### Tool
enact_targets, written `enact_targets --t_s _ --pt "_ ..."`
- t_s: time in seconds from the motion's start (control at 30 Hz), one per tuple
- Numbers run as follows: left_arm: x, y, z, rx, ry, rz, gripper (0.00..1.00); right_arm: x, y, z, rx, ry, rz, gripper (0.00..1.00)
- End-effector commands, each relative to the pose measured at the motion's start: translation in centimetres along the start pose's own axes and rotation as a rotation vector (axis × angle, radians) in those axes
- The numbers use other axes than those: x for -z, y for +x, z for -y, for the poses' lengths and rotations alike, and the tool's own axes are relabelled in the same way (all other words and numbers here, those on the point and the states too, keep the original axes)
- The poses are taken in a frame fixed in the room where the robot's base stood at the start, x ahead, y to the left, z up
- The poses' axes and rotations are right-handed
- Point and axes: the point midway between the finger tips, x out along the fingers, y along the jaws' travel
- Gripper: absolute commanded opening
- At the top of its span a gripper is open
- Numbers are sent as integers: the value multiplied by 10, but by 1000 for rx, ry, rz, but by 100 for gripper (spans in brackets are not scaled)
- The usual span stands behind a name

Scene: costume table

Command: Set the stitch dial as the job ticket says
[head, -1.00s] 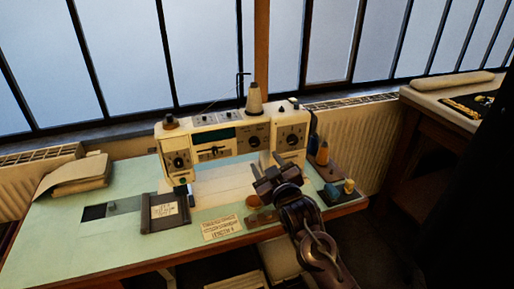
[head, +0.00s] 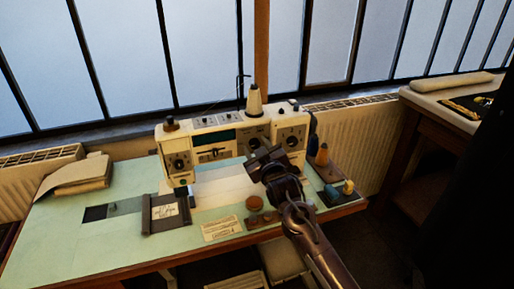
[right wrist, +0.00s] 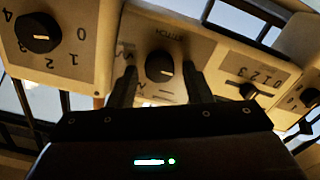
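The cream sewing machine (head: 205,154) stands on the pale green table. In the right wrist view, upside down, its black stitch dial (right wrist: 160,66) has a pale pointer mark and sits under a label reading like "STITCH". My right gripper (right wrist: 160,78) is open, with one finger on each side of the dial; whether they touch it I cannot tell. In the head view my right gripper (head: 262,158) is in front of the machine and partly covers the dial area. A paper ticket (head: 222,229) lies at the table's front; its print is too small to read. My left gripper is out of view.
Another black knob with numbers (right wrist: 38,33) and a slider (right wrist: 246,90) flank the dial. A thread cone (head: 254,100) stands on top. A dark-framed card (head: 165,212), a round brown thing (head: 254,203) and spools (head: 322,155) are on the table.

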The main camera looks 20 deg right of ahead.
Motion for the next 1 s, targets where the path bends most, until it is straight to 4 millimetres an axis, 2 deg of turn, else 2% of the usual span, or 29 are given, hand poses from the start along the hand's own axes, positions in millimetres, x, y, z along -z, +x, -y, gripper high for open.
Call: enact_targets --t_s 0.03,0.3,0.67,1.0 --pt "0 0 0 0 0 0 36 0 0 0 0 0 0 38" --pt "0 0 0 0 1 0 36 0 0 0 0 0 0 5" --pt "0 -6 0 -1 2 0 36 1 0 0 1 70 1 5" --pt "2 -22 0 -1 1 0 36 2 0 -1 1 330 2 5"
